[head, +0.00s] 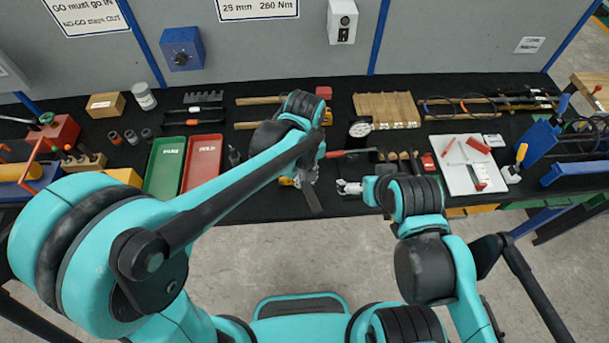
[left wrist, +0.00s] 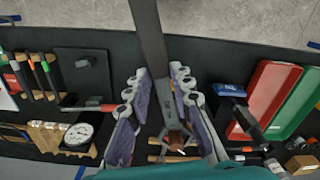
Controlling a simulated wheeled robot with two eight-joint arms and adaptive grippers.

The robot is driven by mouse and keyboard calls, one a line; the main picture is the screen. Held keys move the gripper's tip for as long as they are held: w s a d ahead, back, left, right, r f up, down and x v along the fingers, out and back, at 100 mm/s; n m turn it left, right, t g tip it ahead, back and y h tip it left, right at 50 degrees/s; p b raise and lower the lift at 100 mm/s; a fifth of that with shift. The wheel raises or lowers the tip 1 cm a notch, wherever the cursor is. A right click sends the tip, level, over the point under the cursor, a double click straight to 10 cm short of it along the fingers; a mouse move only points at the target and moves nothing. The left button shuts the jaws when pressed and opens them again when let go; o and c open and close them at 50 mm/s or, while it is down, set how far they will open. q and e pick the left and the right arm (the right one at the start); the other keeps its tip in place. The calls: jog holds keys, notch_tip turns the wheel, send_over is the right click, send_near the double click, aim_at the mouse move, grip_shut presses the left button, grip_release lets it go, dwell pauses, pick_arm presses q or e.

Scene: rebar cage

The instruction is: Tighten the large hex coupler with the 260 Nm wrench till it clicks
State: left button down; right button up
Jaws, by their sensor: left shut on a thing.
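My left gripper (head: 306,178) is over the middle of the bench's front edge. In the left wrist view it (left wrist: 158,76) is shut on a long dark bar-shaped tool (left wrist: 149,35) with a grey part and a reddish-brown end between the fingers. In the head view the dark bar (head: 313,200) points down toward the front edge. I cannot tell whether it is the 260 Nm wrench. My right gripper (head: 348,187) is just to the right, pointing left; its opening is unclear. I cannot make out the large hex coupler, which may be hidden behind the left arm.
A red-handled tool (head: 347,153) and a dial gauge (head: 360,129) lie right of the left gripper. Green (head: 164,167) and red (head: 203,163) trays stand left. A white board (head: 466,163) lies right. The bench is crowded.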

aim_at(304, 184)
pick_arm(q)
jog(key=shift+f+b, duration=1.25)
jog(key=shift+f, duration=0.35)
jog(key=shift+a, duration=0.1)
jog(key=a+m, duration=0.8)
jog(key=shift+w+a, duration=0.35)
dwell(1.6)
jog(key=shift+d, duration=0.1)
jog(key=shift+s+d, duration=0.15)
jog(key=shift+d, duration=0.05)
jog(key=shift+r, duration=0.1)
